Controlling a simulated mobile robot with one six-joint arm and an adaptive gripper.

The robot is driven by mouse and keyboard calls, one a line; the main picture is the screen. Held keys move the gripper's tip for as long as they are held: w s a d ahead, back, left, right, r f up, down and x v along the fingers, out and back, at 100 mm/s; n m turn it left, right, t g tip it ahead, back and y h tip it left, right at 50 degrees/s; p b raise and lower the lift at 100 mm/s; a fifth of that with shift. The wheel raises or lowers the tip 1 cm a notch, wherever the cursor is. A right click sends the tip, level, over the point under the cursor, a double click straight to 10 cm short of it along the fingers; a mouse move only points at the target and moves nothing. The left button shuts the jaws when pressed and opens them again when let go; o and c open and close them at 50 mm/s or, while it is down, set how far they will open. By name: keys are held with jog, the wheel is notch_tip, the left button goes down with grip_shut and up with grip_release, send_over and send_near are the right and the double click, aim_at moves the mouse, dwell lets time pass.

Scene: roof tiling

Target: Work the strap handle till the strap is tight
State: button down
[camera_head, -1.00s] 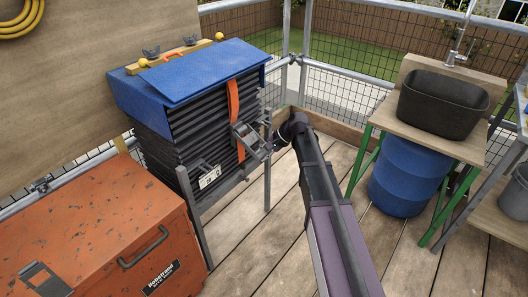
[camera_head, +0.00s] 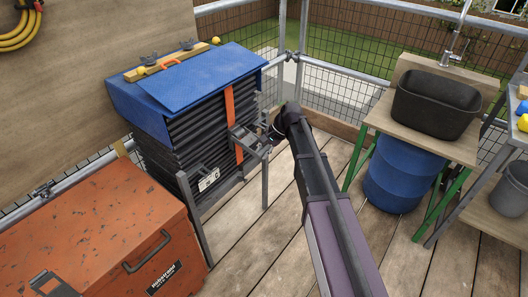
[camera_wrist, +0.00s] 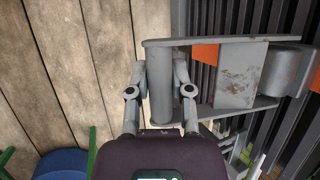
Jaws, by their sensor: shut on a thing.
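An orange strap (camera_head: 230,115) runs down the front of a stack of dark ribbed tiles (camera_head: 194,131) under a blue cover (camera_head: 205,75). Its grey metal ratchet (camera_head: 243,136) sits on the strap and sticks out from the stack. In the wrist view the worn ratchet (camera_wrist: 238,82) and its handle's round grey bar (camera_wrist: 160,92) show, with a bit of orange strap (camera_wrist: 205,53) behind. My gripper (camera_wrist: 160,80) is shut on this bar, one finger on each side. In the head view my gripper (camera_head: 273,135) is small and partly hidden by my arm.
A rusty orange chest (camera_head: 95,240) stands at the front left. Grey upright posts (camera_head: 265,180) flank the stack. A blue barrel (camera_head: 395,175) and a bench with a black tub (camera_head: 435,102) stand at the right. Bare plank floor (camera_head: 270,250) lies between.

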jog(key=shift+s+d+r+p, duration=0.1)
jog(key=shift+d+r+p, duration=0.1)
jog(key=shift+r+p, duration=0.7)
jog(key=c, duration=0.6)
grip_release()
jog(key=shift+s, duration=0.1)
jog(key=shift+o, duration=0.5)
